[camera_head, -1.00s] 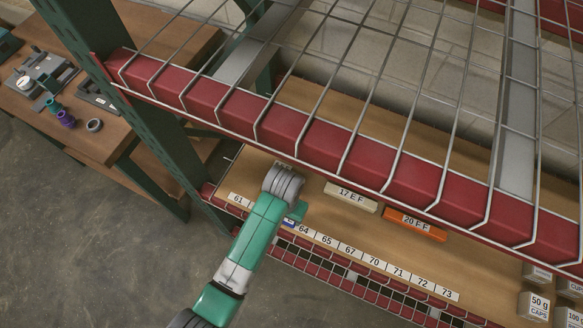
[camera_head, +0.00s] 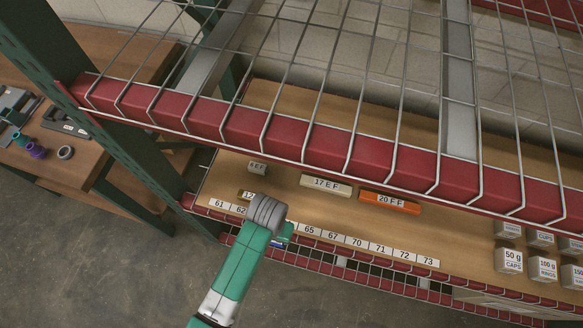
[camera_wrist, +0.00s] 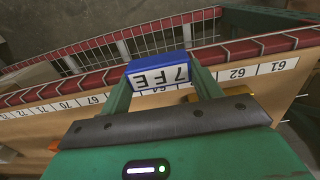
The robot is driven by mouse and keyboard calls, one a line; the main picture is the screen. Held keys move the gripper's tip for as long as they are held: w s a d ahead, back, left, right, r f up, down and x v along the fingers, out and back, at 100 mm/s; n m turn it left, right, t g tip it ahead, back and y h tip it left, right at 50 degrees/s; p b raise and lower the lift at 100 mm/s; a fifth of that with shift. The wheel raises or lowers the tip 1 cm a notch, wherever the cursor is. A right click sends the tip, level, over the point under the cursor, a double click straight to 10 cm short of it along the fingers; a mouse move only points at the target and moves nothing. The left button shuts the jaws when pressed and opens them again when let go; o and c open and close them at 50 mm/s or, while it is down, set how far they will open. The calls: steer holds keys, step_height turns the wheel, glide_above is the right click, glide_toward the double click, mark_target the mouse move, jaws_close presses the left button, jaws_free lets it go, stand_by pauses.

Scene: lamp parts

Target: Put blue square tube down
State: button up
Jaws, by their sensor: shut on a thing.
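The blue square tube (camera_wrist: 157,68) shows in the wrist view with a white end label, upside down, reading 7FE. My gripper (camera_wrist: 160,84) is shut on it, with one green finger on each side. The tube is at the shelf's front edge, by the number strip. I cannot tell whether it touches the shelf. In the head view my gripper (camera_head: 282,238) is near label 64, and only a small blue part of the tube (camera_head: 277,244) shows below it.
On the wooden shelf (camera_head: 390,228) are a white 17EF tube (camera_head: 326,184), an orange 20FF tube (camera_head: 389,202), a small grey tube (camera_head: 257,168) and a yellow one (camera_head: 246,195) beside my wrist. A red beam with wire mesh (camera_head: 320,156) hangs above. Labelled boxes (camera_head: 509,261) stand at right.

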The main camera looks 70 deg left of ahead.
steer(key=b, duration=0.2)
glide_above(291, 208)
steer(key=shift+s+d+f, duration=0.15)
steer(key=shift+s+f, duration=0.05)
steer(key=shift+f, duration=0.35)
step_height(291, 208, down, 4)
steer(key=shift+w+r+b, duration=0.1)
steer(key=shift+r+b, duration=0.05)
steer(key=shift+b, duration=0.85)
steer(key=shift+r, duration=0.1)
steer(key=o, duration=0.7)
step_height(291, 208, up, 12)
steer(key=p, duration=0.3)
steer(key=shift+p, duration=0.4)
